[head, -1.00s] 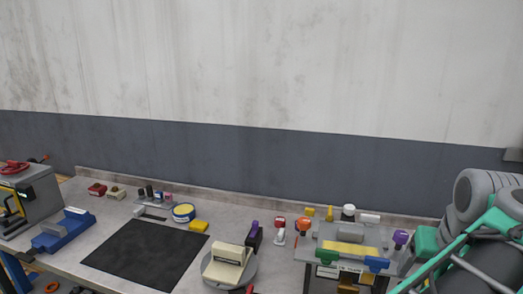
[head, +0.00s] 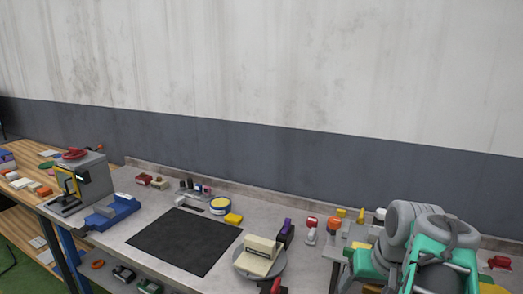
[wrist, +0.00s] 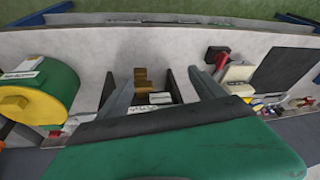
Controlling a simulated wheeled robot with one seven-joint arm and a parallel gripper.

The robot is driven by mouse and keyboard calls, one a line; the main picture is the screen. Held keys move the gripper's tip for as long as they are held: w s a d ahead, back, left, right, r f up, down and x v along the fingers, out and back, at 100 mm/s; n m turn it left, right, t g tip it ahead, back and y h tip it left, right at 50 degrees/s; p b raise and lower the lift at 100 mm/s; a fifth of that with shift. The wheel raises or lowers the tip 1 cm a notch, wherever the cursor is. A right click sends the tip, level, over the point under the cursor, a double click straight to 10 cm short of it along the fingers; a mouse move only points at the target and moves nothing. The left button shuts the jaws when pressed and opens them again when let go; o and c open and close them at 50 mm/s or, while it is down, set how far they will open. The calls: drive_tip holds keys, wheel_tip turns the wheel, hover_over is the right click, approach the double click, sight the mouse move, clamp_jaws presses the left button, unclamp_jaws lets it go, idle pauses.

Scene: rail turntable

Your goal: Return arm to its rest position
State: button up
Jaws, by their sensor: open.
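My arm (head: 425,250), grey and green, is folded at the lower right of the head view. It covers the right part of the bench. My gripper (wrist: 150,80) shows in the wrist view with its two dark fingers apart and nothing between them. Brown and pale items on the bench show beyond the gap between the fingers. I cannot make out the gripper in the head view.
The grey bench holds a round turntable (head: 246,270) with a cream block (head: 260,254), a black mat (head: 185,242), a blue vise (head: 112,212) and a grey machine (head: 92,175). A wooden table (head: 30,150) stands at the left. A large green and yellow drum (wrist: 45,90) shows left in the wrist view.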

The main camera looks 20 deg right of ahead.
drive_tip(key=a+f+n+g, duration=0.15)
drive_tip(key=a+f, duration=0.25)
drive_tip(key=a, duration=0.4)
drive_tip(key=a+f+n+y, duration=0.1)
drive_tip(key=a+f+n, duration=0.2)
drive_tip(key=a+f, duration=0.35)
drive_tip(key=a+f+n, duration=0.2)
drive_tip(key=a, duration=0.7)
drive_tip(key=shift+t, duration=0.85)
drive_tip(key=w+r, duration=0.2)
drive_tip(key=r, duration=0.1)
drive_tip(key=w+r, duration=0.1)
drive_tip(key=shift+w+d+r, duration=0.2)
drive_tip(key=shift+d+r, duration=0.05)
drive_tip(key=shift+r, duration=0.1)
drive_tip(key=shift+c, duration=0.5)
